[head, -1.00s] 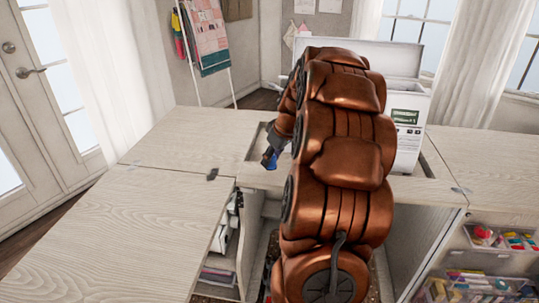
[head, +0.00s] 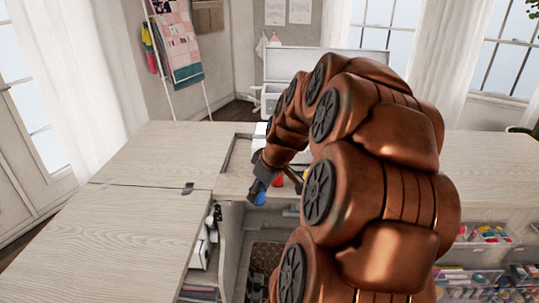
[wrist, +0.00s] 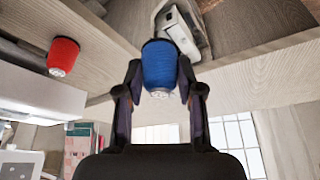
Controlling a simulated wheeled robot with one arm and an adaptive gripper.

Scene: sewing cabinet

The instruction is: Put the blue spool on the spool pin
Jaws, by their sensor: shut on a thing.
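The blue spool (wrist: 160,65) is held between the two fingers of my gripper (wrist: 160,78), seen in the wrist view. In the head view a bit of the blue spool (head: 259,194) shows below my gripper (head: 262,183), near the front edge of the cabinet top. A red spool (wrist: 63,56) stands on the wooden top beside the held spool, apart from it; part of it also shows in the head view (head: 278,180). A white body, seemingly the sewing machine (wrist: 55,95), is at the left of the wrist view. I cannot make out the spool pin.
An open shelf space lies below the front edge. My arm hides much of the right side. Clear bins (head: 485,234) with colourful supplies sit at the right.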

